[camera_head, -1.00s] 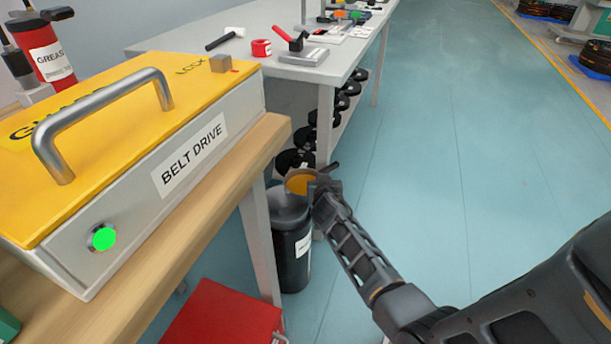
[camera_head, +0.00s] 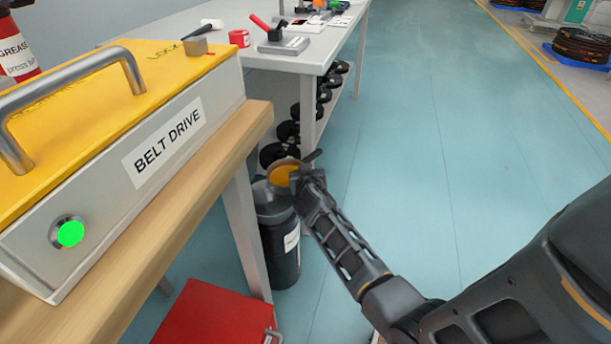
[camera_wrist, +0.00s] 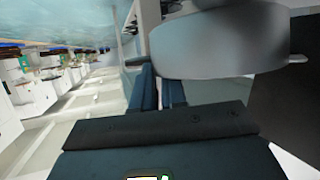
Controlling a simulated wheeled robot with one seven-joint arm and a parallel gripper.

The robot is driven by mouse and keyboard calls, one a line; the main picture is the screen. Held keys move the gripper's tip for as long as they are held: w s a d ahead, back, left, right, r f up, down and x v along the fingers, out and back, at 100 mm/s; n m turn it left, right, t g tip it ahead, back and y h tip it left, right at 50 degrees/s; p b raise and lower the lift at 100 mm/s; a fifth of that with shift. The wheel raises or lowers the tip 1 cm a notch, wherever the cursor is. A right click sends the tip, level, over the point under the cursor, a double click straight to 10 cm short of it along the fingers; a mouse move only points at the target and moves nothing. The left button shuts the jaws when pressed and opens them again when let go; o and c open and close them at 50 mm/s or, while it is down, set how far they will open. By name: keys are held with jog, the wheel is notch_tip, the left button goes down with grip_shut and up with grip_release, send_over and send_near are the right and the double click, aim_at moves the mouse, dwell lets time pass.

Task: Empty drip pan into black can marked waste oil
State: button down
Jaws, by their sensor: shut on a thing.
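The black can (camera_head: 280,248) stands on the floor beside the wooden bench leg, with a white label on its side too small to read. A grey funnel-like top (camera_head: 268,198) sits at its mouth. My gripper (camera_head: 302,180) is shut on the drip pan, at the pan's edge. The pan (camera_head: 284,172) is over the can's mouth and tilted, its amber inside facing the camera. In the wrist view the pan's grey underside (camera_wrist: 215,48) fills the upper right, close to the fingers. I cannot tell whether oil is flowing.
A yellow-lidded belt drive box (camera_head: 170,150) sits on the wooden bench (camera_head: 205,200) at left. A red box (camera_head: 215,315) lies low in front of the can. A grey table (camera_head: 300,62) with tools stands behind. The blue floor (camera_head: 430,150) at right is clear.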

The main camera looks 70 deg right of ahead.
jog(key=shift+w+a+r+n+h+b, duration=0.15)
jog(key=shift+r+n+h+b, duration=0.35)
jog(key=shift+b, duration=1.55)
jog(key=shift+a+r+h+b, duration=0.1)
jog(key=shift+r+h+b, duration=0.25)
jog(key=shift+b, duration=0.45)
jog(key=shift+a+r+h+b, duration=0.1)
jog(key=shift+h+b, duration=0.15)
jog(key=shift+b, duration=0.25)
jog(key=shift+r+n, duration=0.2)
jog(key=shift+n, duration=0.1)
jog(key=shift+w+a+r+n+t+h+b, duration=0.15)
jog(key=shift+a+r+n+t+h+b, duration=0.25)
jog(key=shift+b, duration=1.4)
jog(key=shift+w+a+r+n+t+h+b, duration=0.1)
jog(key=shift+a+r+n+h+b, duration=0.35)
jog(key=shift+b, duration=1.3)
dwell(0.8)
